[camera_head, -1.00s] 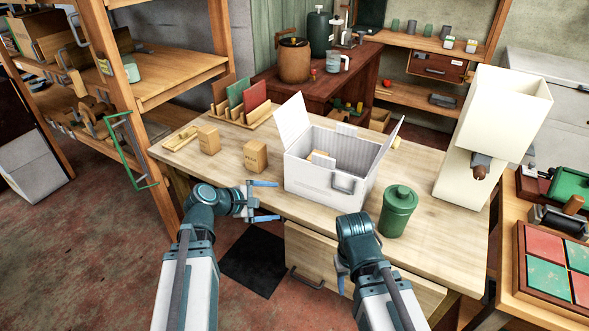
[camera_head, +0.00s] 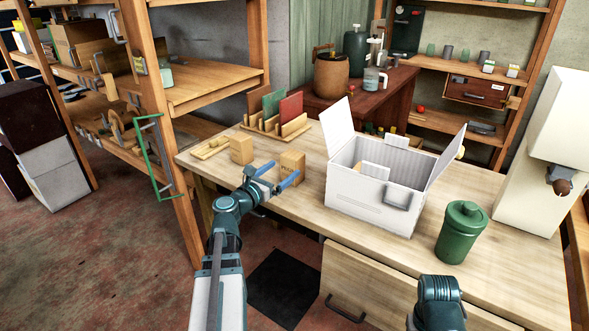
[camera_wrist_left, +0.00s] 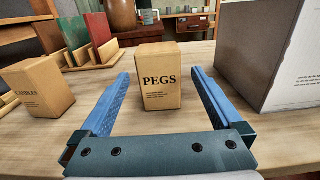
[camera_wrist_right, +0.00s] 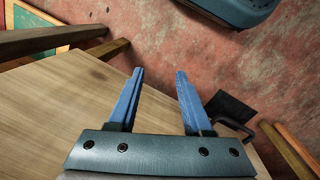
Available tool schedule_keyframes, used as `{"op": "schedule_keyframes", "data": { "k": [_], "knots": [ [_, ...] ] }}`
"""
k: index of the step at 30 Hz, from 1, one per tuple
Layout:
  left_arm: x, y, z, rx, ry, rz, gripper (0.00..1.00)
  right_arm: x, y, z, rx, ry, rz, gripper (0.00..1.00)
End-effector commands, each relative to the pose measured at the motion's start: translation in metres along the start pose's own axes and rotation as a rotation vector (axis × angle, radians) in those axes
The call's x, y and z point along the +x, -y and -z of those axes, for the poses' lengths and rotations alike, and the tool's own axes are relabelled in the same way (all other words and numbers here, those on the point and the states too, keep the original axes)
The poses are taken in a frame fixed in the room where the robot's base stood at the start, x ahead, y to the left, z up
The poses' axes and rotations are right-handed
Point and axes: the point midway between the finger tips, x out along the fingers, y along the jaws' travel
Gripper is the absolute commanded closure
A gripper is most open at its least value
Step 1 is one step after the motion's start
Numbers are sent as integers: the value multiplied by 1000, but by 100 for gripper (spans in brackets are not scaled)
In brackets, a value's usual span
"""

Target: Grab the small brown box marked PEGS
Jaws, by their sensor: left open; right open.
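The small brown box marked PEGS (camera_head: 293,164) stands upright on the wooden workbench. In the left wrist view the PEGS box (camera_wrist_left: 160,77) is centred, its label facing me. My left gripper (camera_head: 278,176) is open, with its blue fingers reaching toward the box from the front. In its wrist view the fingers (camera_wrist_left: 160,85) lie to either side of the box's near face, with gaps on both sides. My right gripper (camera_wrist_right: 157,80) is open and empty. In its wrist view it shows over a wooden surface's edge and red floor.
A similar brown box (camera_head: 241,150) stands left of the PEGS box; its label (camera_wrist_left: 38,90) seems to read CANDLES. An open white carton (camera_head: 370,205) is close on the right, and a green canister (camera_head: 461,232) stands beyond it. A card rack (camera_head: 277,127) stands behind.

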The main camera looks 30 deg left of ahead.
Motion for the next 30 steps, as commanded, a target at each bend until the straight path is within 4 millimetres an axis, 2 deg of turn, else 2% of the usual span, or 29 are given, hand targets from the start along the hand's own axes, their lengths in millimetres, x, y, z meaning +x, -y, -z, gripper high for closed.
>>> {"op": "schedule_keyframes", "data": {
  "k": [1, 6, 19, 27, 30],
  "knots": [
    [13, -1, 0, 1, 0, 3, 0, 0, 0, 0, 0, 0, 0, 50],
    [36, -1, 0, 1, -1, 2, 0, 0, 0, 0, 0, 0, 0, 50],
    [51, 0, 0, 2, -1, 1, 0, -1, 0, 0, 0, 0, 0, 50],
    [89, -2, -2, 2, -1, 3, 0, -2, 0, 0, 0, 0, 0, 50],
    [97, -2, -2, 2, -1, 2, 0, -2, 0, 0, 0, 0, 0, 50]
  ]
}}
